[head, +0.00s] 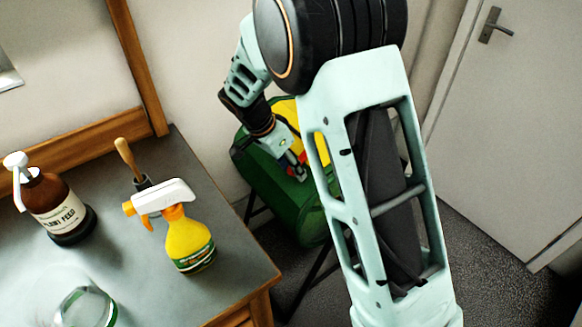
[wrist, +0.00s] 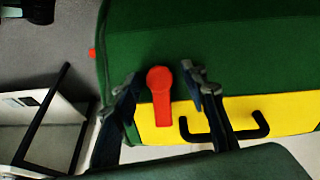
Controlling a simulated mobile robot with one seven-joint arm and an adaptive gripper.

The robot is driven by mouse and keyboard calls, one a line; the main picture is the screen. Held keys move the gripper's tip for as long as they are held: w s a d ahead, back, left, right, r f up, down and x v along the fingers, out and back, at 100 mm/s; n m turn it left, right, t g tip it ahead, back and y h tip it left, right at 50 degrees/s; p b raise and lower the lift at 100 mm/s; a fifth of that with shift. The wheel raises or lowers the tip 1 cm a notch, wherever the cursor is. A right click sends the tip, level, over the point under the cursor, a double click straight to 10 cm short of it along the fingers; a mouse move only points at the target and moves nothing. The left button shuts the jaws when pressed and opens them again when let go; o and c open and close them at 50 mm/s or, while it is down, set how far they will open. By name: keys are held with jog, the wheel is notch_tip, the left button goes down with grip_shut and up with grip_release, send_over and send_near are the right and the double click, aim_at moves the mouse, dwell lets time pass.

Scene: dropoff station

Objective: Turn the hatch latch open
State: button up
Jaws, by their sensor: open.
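A green drum (head: 270,185) with a yellow hatch (head: 312,130) stands behind my arm in the head view. In the wrist view the yellow hatch (wrist: 265,108) carries a black bar handle (wrist: 262,126). The red latch (wrist: 160,95) has its round end over the green shell (wrist: 225,40) and its bar pointing down over the hatch. My gripper (wrist: 165,88) is open, one finger on each side of the latch in the picture. A gap shows on the right; I cannot tell whether the left finger touches. In the head view my gripper (head: 298,168) is at the drum, and the latch is mostly hidden.
A grey-topped table (head: 110,225) at left holds a yellow spray bottle (head: 186,238), a brown pump bottle (head: 48,195), a wooden-handled tool (head: 128,160) and a glass jar (head: 85,308). A grey door (head: 510,120) is at right. Floor (head: 495,270) shows between.

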jog(key=shift+c, duration=0.3)
grip_shut()
jog(key=n+g+h+p, duration=0.1)
jog(key=n+p, duration=0.1)
jog(key=n, duration=0.2)
jog(key=shift+w+a, duration=0.1)
jog(key=shift+a, duration=0.05)
jog(key=n+h+p, duration=0.1)
jog(key=n+h, duration=0.1)
jog(key=n, duration=0.2)
jog(key=shift+a+g, duration=0.1)
jog(key=shift+g, duration=0.2)
jog(key=n+h, duration=0.1)
jog(key=n, duration=0.1)
jog(key=n+p, duration=0.1)
jog(key=n, duration=0.1)
jog(key=shift+f+h, duration=0.2)
jog(key=shift+h, duration=0.2)
jog(key=shift+a+n+h, duration=0.15)
jog(key=shift+n+h, duration=0.55)
jog(key=shift+n, duration=1.5)
